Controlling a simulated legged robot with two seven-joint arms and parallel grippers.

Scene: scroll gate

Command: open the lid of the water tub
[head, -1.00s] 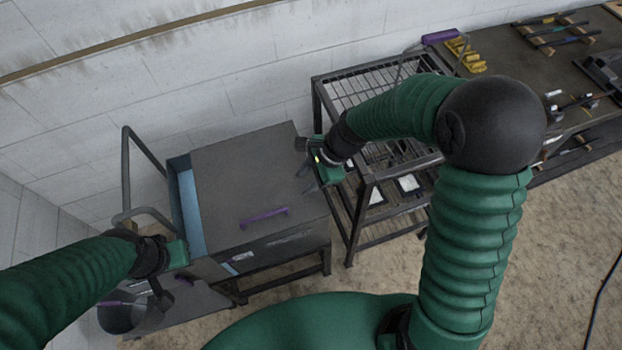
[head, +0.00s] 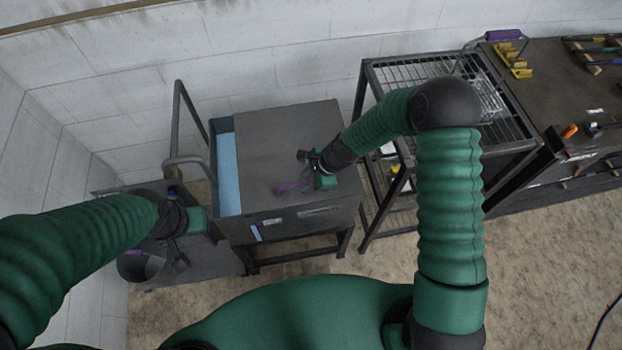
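The water tub (head: 229,211) is a dark grey box on a metal stand, left of centre. Its flat grey lid (head: 285,130) covers most of the top. A strip of light blue water (head: 228,172) shows along the left side. A purple handle (head: 287,189) lies on the lid near its front edge. My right gripper (head: 307,178) is over the lid at the right end of the handle; its dark fingers blend with the lid, so contact and opening are unclear. My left gripper (head: 178,255) is left of the tub, above a lower dark surface, its opening also unclear.
A grey tube rail (head: 180,120) rises behind the tub's left side. A metal rack (head: 375,95) stands close to the tub's right. A workbench (head: 540,95) with tools is farther right. The wall is behind, and the floor in front is clear.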

